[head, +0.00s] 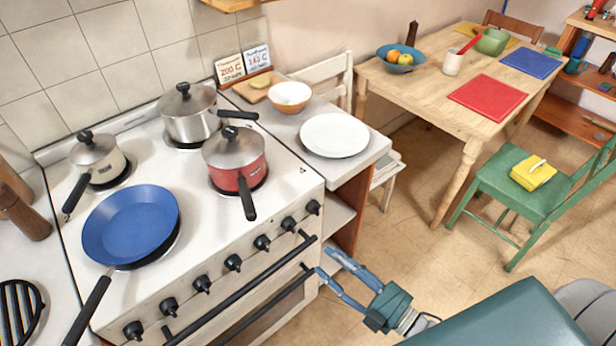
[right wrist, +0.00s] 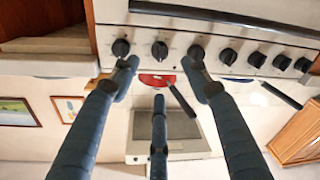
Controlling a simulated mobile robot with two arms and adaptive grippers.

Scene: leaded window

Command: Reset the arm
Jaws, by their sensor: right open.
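My right gripper (head: 324,261) is in the head view at the lower middle, in front of the stove's right front corner. Its blue fingers are spread and nothing is between them. In the right wrist view the fingers of my right gripper (right wrist: 162,62) stand apart, with the stove's knobs and a red pot (right wrist: 157,80) behind them. The picture there looks upside down. I cannot tell whether a fingertip touches the stove. My left gripper is not in view.
The white stove (head: 262,203) holds a blue pan (head: 130,222), a red pot (head: 237,180) and other pots, with handles over its edge. Its oven handle (head: 245,285) is near my gripper. A wooden table (head: 425,92) and green chair (head: 512,190) stand right. Floor between is clear.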

